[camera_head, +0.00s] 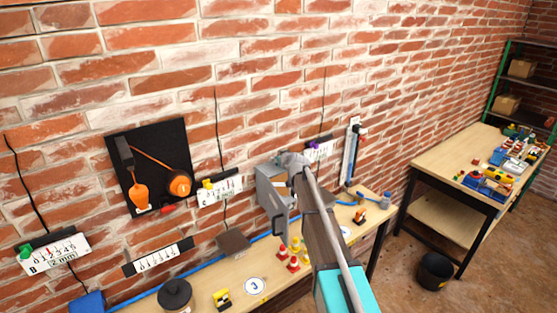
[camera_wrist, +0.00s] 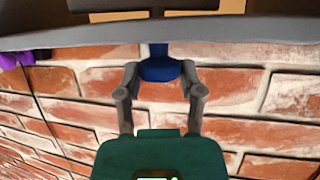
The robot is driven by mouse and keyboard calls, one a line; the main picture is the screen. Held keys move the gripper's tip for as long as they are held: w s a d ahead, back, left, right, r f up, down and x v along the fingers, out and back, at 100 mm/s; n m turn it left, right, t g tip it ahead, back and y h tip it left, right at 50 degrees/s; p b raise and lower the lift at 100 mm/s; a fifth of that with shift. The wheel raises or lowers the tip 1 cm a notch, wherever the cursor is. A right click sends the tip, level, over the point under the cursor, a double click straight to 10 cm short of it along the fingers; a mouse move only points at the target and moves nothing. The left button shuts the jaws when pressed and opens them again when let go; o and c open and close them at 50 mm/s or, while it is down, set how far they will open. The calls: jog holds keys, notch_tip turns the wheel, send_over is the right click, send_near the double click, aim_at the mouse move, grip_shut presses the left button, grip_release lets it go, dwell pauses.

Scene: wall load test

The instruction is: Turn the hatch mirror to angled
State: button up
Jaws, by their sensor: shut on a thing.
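A grey box (camera_head: 270,183) with its grey door standing open is on the wall above the bench, just left of my arm. My gripper (camera_wrist: 160,78) has its two fingers on either side of a blue knob (camera_wrist: 160,66) in the wrist view and is shut on it. The knob sits under a long grey panel (camera_wrist: 60,37) that crosses the top of the wrist view nearly edge-on. I cannot tell from this whether the panel is the mirror, or its angle. In the head view my gripper is at the top of the box, and the knob is hidden.
A black board (camera_head: 152,165) and numbered scales hang left. A second table (camera_head: 450,165) and a black bucket (camera_head: 435,271) stand right.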

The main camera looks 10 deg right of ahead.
jog(key=shift+m+h, duration=0.5)
jog(key=shift+h, duration=0.1)
jog(key=o, duration=1.1)
jog(key=shift+o, duration=0.2)
jog(key=shift+d+n+g+y, duration=0.1)
jog(key=shift+n+g+y, duration=0.2)
jog(key=shift+n+y, duration=1)
